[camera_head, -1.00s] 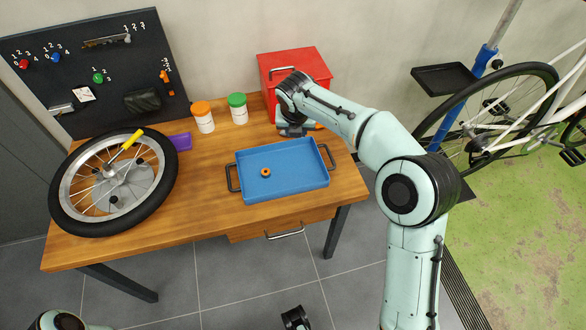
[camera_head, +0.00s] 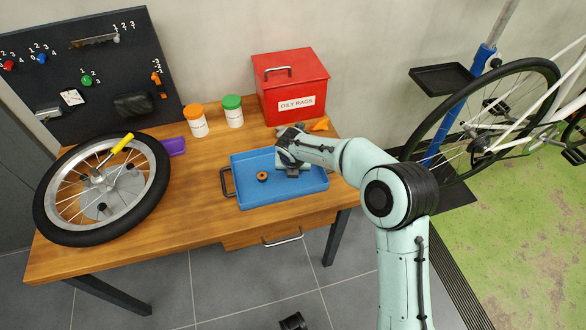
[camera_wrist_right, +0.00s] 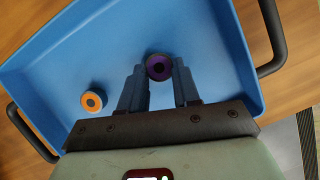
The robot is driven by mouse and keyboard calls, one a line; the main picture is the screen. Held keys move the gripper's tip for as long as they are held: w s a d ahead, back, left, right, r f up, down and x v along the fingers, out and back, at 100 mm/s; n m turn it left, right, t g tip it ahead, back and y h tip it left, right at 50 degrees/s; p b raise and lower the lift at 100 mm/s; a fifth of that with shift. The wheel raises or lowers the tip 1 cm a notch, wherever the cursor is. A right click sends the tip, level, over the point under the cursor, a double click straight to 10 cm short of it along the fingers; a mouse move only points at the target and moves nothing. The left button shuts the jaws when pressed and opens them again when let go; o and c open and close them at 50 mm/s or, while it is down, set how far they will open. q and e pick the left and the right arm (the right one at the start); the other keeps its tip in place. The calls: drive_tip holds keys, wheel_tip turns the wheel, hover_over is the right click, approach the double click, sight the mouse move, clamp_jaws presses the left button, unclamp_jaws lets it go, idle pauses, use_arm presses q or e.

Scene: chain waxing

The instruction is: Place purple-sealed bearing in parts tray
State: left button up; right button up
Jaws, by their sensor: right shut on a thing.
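The blue parts tray (camera_head: 245,198) lies on the workbench; it also fills much of the right wrist view (camera_wrist_right: 215,35). My right gripper (camera_wrist_right: 158,80) is shut on the purple-sealed bearing (camera_wrist_right: 158,67), a dark ring with a purple face, between its fingertips. In the head view my right gripper (camera_head: 292,174) is over the tray's right half and hides the bearing. I cannot tell whether the bearing touches the tray floor. My left gripper cannot be made out.
An orange-sealed bearing (camera_head: 262,176) lies in the tray, left of my gripper. Behind are a red oily-rags bin (camera_head: 290,85), an orange-lidded jar (camera_head: 197,122) and a green-lidded jar (camera_head: 233,112). A wheel (camera_head: 100,190) and purple object (camera_head: 173,146) are at left.

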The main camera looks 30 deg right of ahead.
drive_tip(key=shift+f, duration=0.1)
drive_tip(key=o, duration=1.1)
drive_tip(key=shift+c, duration=0.2)
drive_tip(key=shift+r, duration=0.5)
use_arm(q)
drive_tip(key=s+r+p, duration=0.1)
drive_tip(key=r+p, duration=0.1)
drive_tip(key=shift+s+d+r+g+p, duration=0.2)
drive_tip(key=shift+s+r+g+p, duration=0.1)
drive_tip(key=shift+s+p, duration=0.1)
use_arm(e)
drive_tip(key=v, duration=1.1)
drive_tip(key=shift+s+r, duration=0.15)
drive_tip(key=shift+r, duration=0.05)
drive_tip(key=shift+a+f, duration=0.1)
